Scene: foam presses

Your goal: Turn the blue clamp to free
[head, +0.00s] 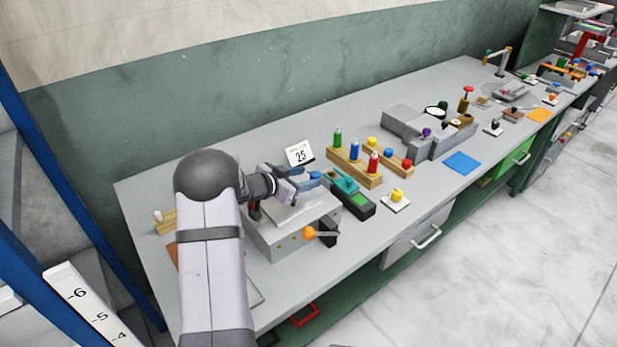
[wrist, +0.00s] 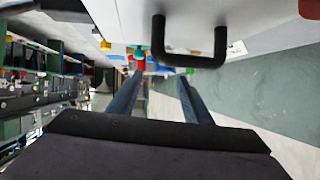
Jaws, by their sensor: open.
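A small blue part (head: 315,175), which may be the blue clamp, shows just beyond my gripper (head: 306,181) in the head view. It is partly hidden by the fingers, so I cannot tell which way it is turned. My gripper is open above the far right part of a grey press box (head: 288,241), with nothing visible held. In the wrist view the two blue-grey fingers of my gripper (wrist: 160,76) stand apart. A black bar handle (wrist: 190,60) on a pale surface lies close above them there.
A teal device (head: 345,184) stands close to the right. A wooden block with coloured pegs (head: 354,168), a white "25" card (head: 299,154) and a yellow button (head: 396,196) are nearby. The table's front edge is mostly clear.

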